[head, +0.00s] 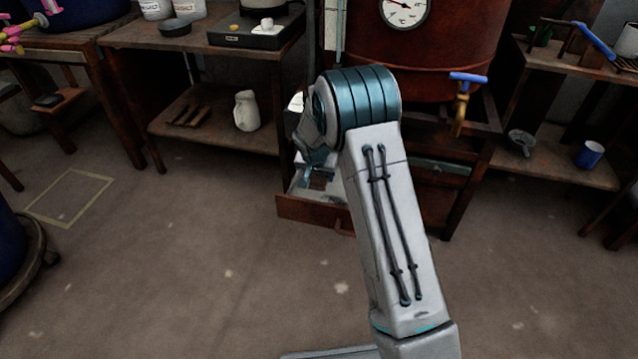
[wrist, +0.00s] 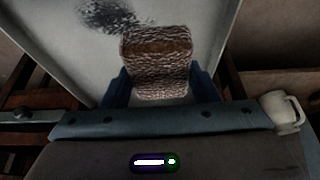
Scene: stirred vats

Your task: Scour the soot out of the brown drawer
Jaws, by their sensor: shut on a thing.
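The brown drawer (head: 312,212) stands pulled open under the dark red vat, its pale inside partly hidden by my arm in the head view. In the wrist view its light grey floor (wrist: 75,60) fills the upper part. A dark, speckled soot patch (wrist: 113,15) lies on that floor near the top, left of and beyond my gripper. My gripper (wrist: 160,88) is shut on a rough, brown-grey scouring pad (wrist: 158,62), with a blue finger on either side. The pad is over the drawer floor; I cannot tell whether it touches it.
The dark red vat (head: 440,50) has a dial and a blue-handled tap (head: 465,85). A wooden bench (head: 215,45) with a white jug (head: 246,110) on its lower shelf stands left. A shelf with a blue mug (head: 589,155) stands right. Floor in front is clear.

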